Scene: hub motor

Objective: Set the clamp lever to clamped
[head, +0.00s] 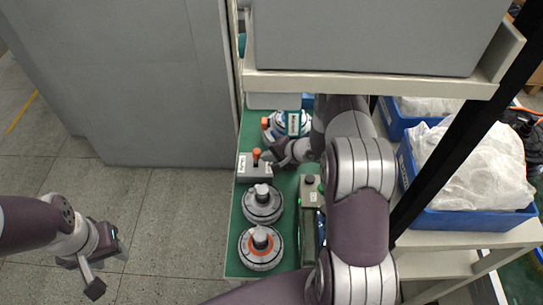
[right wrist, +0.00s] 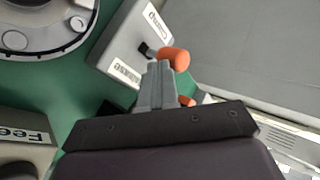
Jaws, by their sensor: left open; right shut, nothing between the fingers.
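The clamp lever has an orange knob (head: 257,153) and sits on a grey box (head: 250,170) with white labels on the green bench top. In the right wrist view, the orange knob (right wrist: 176,59) is at the end of a short black arm, on the grey box (right wrist: 128,42). My right gripper (head: 270,156) is shut and empty, right beside the knob. Its fingertips (right wrist: 157,66) overlap the lever in the wrist view; I cannot tell if they touch. My left gripper (head: 109,267) is open and empty over the floor, away from the bench.
Two round hub motors (head: 262,205) (head: 260,248) stand on the green bench (head: 236,262) in front of the box. A blue-and-white device (head: 289,124) is behind. A grey-green box (head: 309,192) stands right. A shelf (head: 370,84) hangs above; blue crates (head: 470,222) stand right.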

